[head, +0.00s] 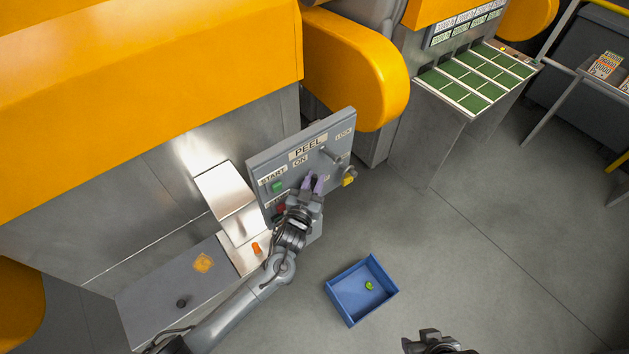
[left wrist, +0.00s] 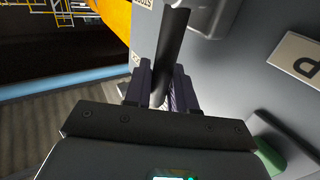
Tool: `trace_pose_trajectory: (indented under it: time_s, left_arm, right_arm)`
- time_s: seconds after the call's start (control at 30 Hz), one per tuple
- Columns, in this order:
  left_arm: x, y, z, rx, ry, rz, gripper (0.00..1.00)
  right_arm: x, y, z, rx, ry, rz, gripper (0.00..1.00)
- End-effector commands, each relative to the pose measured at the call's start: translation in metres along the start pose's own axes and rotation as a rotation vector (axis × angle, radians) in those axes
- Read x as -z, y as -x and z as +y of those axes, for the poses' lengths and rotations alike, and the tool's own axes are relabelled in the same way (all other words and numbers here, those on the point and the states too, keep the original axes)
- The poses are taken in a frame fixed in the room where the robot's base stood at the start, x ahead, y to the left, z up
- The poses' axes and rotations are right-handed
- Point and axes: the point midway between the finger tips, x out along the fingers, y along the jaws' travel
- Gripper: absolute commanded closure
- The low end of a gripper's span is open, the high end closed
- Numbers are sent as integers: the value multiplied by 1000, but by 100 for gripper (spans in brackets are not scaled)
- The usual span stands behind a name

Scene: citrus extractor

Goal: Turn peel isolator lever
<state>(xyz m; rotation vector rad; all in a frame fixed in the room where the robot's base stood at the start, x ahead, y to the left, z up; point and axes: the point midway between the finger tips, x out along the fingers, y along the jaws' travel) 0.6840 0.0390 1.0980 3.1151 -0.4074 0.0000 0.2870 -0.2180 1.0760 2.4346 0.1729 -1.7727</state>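The grey control panel (head: 262,160) carries PEEL, START, ON and LOCK labels. The peel isolator lever (head: 331,156) sticks out of the panel's upper right part, near the LOCK label. My left gripper (head: 313,184) is in front of the panel, just below the lever, with its two purple-grey fingers apart. In the left wrist view the dark lever rod (left wrist: 173,55) runs down from a grey hub (left wrist: 214,14) and lines up with the gap between the fingers (left wrist: 162,92). I cannot tell whether they touch it. My right gripper (head: 430,341) is partly cut off at the bottom edge.
A green button (head: 278,187) and a red button (head: 281,208) are on the panel's left side, and a yellow part (head: 349,178) is at its right edge. A blue bin (head: 346,300) with a small green item (head: 369,286) stands on the floor. The floor to the right is clear.

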Motion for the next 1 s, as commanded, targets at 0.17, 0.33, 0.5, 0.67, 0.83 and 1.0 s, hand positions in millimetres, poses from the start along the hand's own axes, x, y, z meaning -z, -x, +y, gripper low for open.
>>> trace_pose_trajectory:
  time_s: [0.17,0.33,0.5,0.67,0.83,1.0]
  left_arm:
    - [0,0,0,0,0,0,100]
    - [1,0,0,0,-2,-3,100]
    - [3,-3,2,0,-21,-33,100]
    - [4,-8,6,0,-65,-99,100]
    - [3,-16,11,0,-132,-201,100]
    - [-1,-24,17,-1,-204,-308,100]
  right_arm:
    - [0,0,0,0,0,0,57]
    - [0,1,0,0,0,0,57]
    - [2,7,0,0,0,0,57]
    - [6,18,1,0,0,0,57]
    - [10,30,1,0,0,0,57]
    - [12,38,2,0,0,1,57]
